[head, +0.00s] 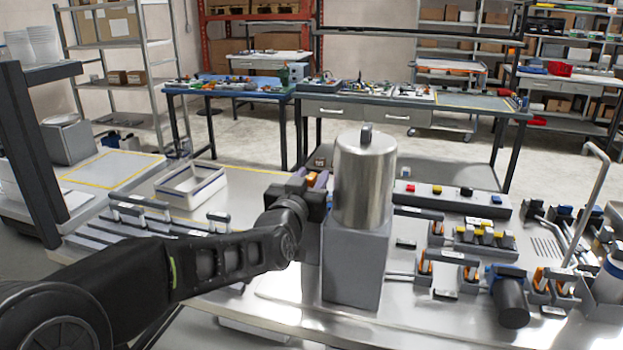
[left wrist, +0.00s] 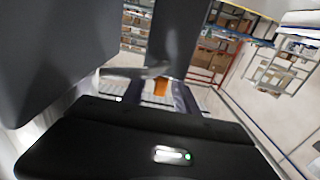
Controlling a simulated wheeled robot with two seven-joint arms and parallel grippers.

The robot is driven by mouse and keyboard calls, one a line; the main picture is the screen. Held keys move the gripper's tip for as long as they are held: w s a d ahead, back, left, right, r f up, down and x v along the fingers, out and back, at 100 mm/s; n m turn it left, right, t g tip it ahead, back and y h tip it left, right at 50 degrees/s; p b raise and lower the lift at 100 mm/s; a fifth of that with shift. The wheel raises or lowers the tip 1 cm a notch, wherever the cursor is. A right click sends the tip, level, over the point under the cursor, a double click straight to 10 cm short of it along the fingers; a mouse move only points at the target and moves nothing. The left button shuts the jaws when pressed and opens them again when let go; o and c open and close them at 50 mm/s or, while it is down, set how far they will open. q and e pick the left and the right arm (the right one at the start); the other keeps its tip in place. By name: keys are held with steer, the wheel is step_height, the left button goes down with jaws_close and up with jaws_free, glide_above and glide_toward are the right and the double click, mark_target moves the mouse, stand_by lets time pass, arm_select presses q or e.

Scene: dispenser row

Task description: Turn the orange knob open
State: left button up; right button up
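The steel dispenser tank (head: 364,180) stands upright on a grey pedestal (head: 355,262) near the middle of the head view. The orange knob (head: 312,179) shows as a small patch just left of the tank, mostly hidden by my left gripper. My left gripper (head: 314,182) is at the tank's left side. In the left wrist view, the orange knob (left wrist: 160,88) shows between the two fingers of my left gripper (left wrist: 157,96), which stand apart with a gap around it. Contact cannot be made out. My right gripper is in neither view.
A white open bin (head: 190,186) and grey holders (head: 140,222) are on the bench left of the tank. Right of it are a button strip (head: 455,200), orange-handled fixtures (head: 470,272) and a black cylinder (head: 511,303). More benches and shelves stand behind.

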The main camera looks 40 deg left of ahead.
mark_target(309, 183)
arm_select(q)
steer(key=shift+b+v, duration=0.8)
steer(key=shift+v, duration=3.1)
